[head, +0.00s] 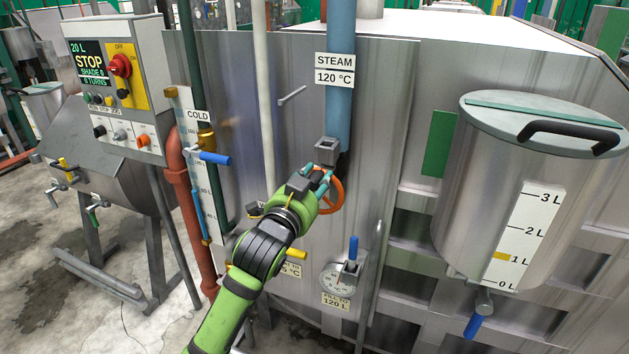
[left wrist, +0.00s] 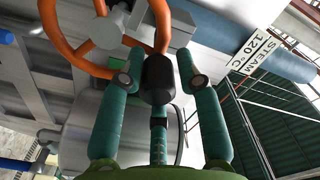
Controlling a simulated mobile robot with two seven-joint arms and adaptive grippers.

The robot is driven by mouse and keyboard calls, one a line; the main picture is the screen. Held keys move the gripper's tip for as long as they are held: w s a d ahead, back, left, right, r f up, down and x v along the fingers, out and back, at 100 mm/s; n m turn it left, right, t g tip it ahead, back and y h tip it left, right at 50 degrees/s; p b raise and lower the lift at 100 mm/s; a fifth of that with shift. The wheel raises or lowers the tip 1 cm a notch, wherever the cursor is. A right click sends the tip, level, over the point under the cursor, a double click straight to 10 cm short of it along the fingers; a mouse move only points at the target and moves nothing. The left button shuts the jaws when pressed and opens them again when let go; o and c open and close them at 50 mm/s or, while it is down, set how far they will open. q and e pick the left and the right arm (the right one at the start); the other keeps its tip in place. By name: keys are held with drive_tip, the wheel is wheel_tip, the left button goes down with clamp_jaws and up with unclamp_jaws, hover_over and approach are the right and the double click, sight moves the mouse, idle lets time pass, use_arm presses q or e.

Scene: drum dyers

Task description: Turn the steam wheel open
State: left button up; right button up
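The orange steam wheel (head: 338,197) sits on the front of the steel machine, below the blue steam pipe (head: 340,85) with its "STEAM 120 °C" sign (head: 334,69). My left gripper (head: 323,175) is at the upper left of the wheel and covers part of it. In the left wrist view, the wheel's rim (left wrist: 63,40) and a spoke run across the upper left. Whether the fingers grip the rim is unclear. My right gripper is not in view.
A blue-handled cold valve (head: 214,158) and a yellow-handled valve (head: 297,254) are close to my left arm. A dial gauge (head: 340,281) is below the wheel. A control box (head: 118,80) stands left, and a lidded steel drum (head: 520,190) stands right.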

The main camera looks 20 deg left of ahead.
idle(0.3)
use_arm(q)
drive_tip(key=shift+s, duration=0.2)
drive_tip(key=s, duration=1.1)
drive_tip(key=shift+s+a, duration=0.2)
drive_tip(key=shift+s, duration=0.1)
